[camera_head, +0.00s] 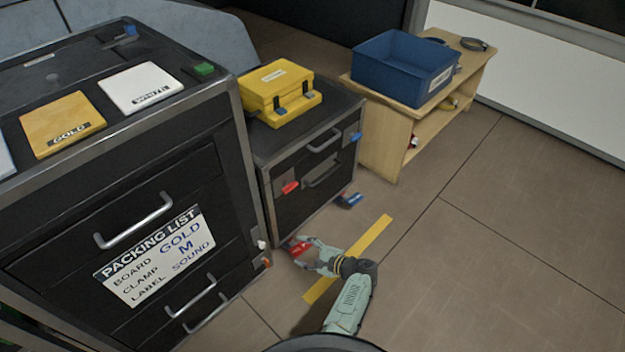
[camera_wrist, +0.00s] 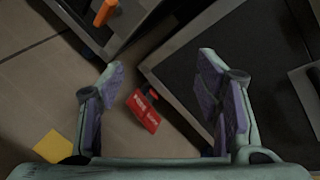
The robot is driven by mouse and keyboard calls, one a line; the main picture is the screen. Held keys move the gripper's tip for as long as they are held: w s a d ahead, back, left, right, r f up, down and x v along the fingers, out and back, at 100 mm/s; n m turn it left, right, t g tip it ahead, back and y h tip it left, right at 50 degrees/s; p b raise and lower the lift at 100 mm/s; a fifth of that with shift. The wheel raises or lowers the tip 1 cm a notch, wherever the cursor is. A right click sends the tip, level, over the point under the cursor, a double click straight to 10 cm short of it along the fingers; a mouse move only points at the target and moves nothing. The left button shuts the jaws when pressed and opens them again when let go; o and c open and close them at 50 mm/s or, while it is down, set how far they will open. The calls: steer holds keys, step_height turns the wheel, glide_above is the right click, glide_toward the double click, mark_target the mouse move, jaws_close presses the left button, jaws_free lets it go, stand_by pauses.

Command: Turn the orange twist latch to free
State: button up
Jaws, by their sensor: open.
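The orange twist latch (camera_head: 267,262) is small and sits low on the right front edge of the large black case (camera_head: 235,210). In the wrist view, the orange latch (camera_wrist: 105,12) shows at the top left, beyond the left finger. My gripper (camera_head: 305,252) is low in front of the smaller black case, to the right of the latch and apart from it. In the wrist view, my gripper (camera_wrist: 160,70) has its fingers wide apart with nothing held. A red tab (camera_wrist: 143,111) shows between them. The latch's exact angle is too small to tell.
The smaller black case (camera_head: 320,155) has red and blue latches and a yellow case (camera_head: 280,90) on top. A white latch (camera_head: 262,244) sits just above the orange one. A wooden bench (camera_head: 385,130) holds a blue bin (camera_head: 405,65). The floor at right is clear.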

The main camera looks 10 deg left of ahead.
steer(key=w+d+r+n+t+h, duration=0.1)
steer(key=w+r+n, duration=0.3)
steer(key=r, duration=0.6)
steer(key=w+r+n+t+h, duration=0.1)
steer(key=w+r+n+h, duration=0.3)
steer(key=w+r, duration=0.5)
step_height(320, 180, up, 2)
steer(key=shift+d+r+n+t, duration=0.15)
steer(key=shift+d+n+t, duration=0.25)
steer(key=shift+n, duration=0.3)
steer(key=shift+w, duration=0.1)
